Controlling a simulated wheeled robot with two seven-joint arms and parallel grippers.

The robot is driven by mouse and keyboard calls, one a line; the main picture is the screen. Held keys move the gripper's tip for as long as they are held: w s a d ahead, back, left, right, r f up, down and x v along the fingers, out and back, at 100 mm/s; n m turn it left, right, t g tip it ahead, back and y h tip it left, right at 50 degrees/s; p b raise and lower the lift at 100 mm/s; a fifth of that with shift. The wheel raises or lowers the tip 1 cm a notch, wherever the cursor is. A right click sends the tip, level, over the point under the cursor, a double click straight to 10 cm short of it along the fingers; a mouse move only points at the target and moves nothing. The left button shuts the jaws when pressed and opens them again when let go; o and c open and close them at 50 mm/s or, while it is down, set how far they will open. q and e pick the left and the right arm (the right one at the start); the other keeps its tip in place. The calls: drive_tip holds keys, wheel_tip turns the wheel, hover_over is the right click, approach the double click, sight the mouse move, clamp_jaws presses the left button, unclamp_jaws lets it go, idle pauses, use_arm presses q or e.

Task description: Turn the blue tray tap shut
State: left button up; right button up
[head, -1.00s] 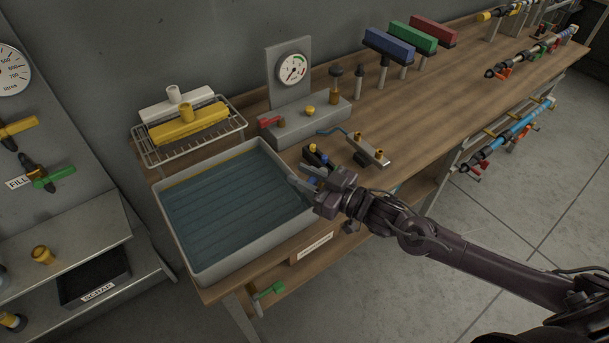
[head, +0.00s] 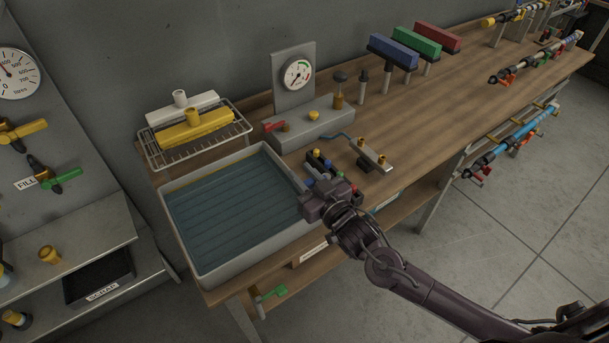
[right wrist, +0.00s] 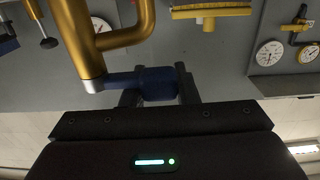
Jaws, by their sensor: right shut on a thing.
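The blue tap handle (right wrist: 157,82) shows in the right wrist view, lying sideways from a silver collar on a brass pipe (right wrist: 80,38). My right gripper (right wrist: 158,92) is shut on this handle, with a dark finger at either side. In the head view my right gripper (head: 322,200) is at the right edge of the grey water tray (head: 217,268). Its body hides its fingertips and most of the tap there. My left gripper is not in view.
A rack of coloured caps (head: 320,164) and a brass-topped block (head: 374,155) stand close behind my right gripper. A gauge stand (head: 294,72) and a wire rack (head: 160,160) are farther back. The bench (head: 440,95) has bare wood to the right.

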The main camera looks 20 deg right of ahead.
sight(311, 184)
drive_tip(key=o, duration=1)
drive_tip(key=shift+s, duration=0.1)
drive_tip(key=shift+s+d+f, duration=0.1)
drive_tip(key=shift+s+d, duration=0.05)
drive_tip(key=shift+s, duration=0.15)
drive_tip(key=b+v, duration=0.2)
drive_tip(key=v, duration=0.4)
drive_tip(key=shift+s+d, duration=0.15)
drive_tip(key=shift+s, duration=0.3)
